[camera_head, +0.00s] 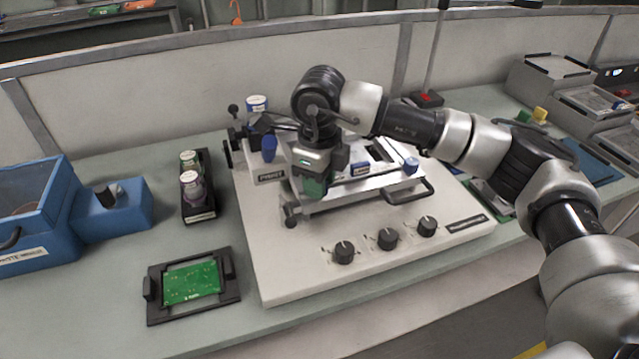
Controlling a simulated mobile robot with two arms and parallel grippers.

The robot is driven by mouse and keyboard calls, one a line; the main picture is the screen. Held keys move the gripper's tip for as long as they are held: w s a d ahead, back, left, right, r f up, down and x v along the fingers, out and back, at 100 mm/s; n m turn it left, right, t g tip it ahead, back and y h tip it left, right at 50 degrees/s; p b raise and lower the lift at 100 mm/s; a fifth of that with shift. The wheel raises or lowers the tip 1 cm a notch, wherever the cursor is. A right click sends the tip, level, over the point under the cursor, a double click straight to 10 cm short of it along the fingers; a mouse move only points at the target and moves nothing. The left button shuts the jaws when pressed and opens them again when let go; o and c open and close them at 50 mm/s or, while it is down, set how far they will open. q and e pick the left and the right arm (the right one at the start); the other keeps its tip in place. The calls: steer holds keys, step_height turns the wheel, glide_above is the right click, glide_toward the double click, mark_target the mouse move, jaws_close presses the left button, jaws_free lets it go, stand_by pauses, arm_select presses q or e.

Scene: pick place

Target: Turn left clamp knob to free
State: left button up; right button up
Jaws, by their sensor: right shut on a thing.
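The stencil printer (285,262) is a pale base plate on the bench with a metal frame on top. My right gripper (312,188) reaches in from the right and points down at the left end of that frame. It is shut at the place of the left clamp knob, which the fingers hide, so I cannot see which way the knob is turned. A matching blue knob (411,164) shows at the frame's right end. My left gripper is not in view.
Three black dials (387,238) line the printer's front. A green circuit board (192,281) lies in a black holder at the front left. A black rack (199,212) of jars and a blue bin (38,215) stand further left. A black handle (410,192) juts from the frame.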

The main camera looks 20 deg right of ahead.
steer(key=shift+r, duration=0.1)
stand_by(0.4)
steer(key=o, duration=0.9)
step_height(320, 180, up, 11)
steer(key=shift+f, duration=0.15)
steer(key=shift+s+f, duration=0.1)
